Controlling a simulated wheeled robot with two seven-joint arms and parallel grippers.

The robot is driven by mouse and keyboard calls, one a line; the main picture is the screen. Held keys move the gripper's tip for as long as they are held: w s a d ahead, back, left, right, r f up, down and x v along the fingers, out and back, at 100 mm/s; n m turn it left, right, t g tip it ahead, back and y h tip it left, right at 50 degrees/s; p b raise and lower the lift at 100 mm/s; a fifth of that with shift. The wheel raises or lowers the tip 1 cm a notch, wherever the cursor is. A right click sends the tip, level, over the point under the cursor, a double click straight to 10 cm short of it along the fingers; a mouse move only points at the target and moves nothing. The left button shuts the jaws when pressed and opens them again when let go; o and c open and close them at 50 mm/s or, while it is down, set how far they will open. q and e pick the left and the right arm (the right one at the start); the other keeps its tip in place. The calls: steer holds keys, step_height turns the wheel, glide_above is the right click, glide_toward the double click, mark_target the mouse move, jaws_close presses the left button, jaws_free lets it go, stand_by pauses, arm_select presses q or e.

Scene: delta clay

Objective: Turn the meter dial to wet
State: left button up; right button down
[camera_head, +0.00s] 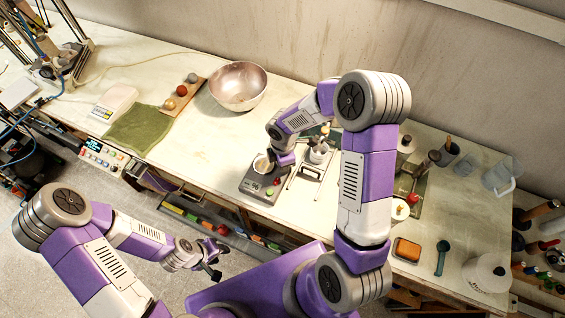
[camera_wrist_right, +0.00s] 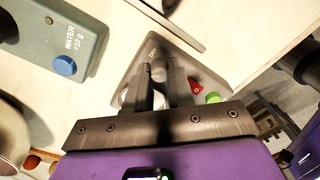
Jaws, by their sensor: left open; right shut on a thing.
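The grey meter (camera_head: 252,184) stands near the front edge of the bench, with a display reading about 96. In the right wrist view its panel (camera_wrist_right: 203,72) carries a red button, a green button and a silver dial (camera_wrist_right: 158,71). My right gripper (camera_wrist_right: 159,84) reaches down over the meter, its two dark fingers shut on either side of the dial. The dial's pointer and the wet mark cannot be read. In the head view my right gripper (camera_head: 281,158) partly covers the meter. My left gripper (camera_head: 214,262) is open and empty, low in front of the bench.
A metal bowl (camera_head: 238,86), a green cloth (camera_head: 138,128) and a white scale (camera_head: 114,103) are to the left. Jars, a sponge (camera_head: 407,250) and a jug (camera_head: 498,179) crowd the right.

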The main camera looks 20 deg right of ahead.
steer(key=shift+w+r+n, duration=0.1)
steer(key=shift+n, duration=0.2)
steer(key=c, duration=1.3)
jaws_free()
steer(key=shift+o, duration=0.2)
step_height(320, 180, up, 8)
steer(key=shift+f+p, duration=0.2)
steer(key=shift+p, duration=0.2)
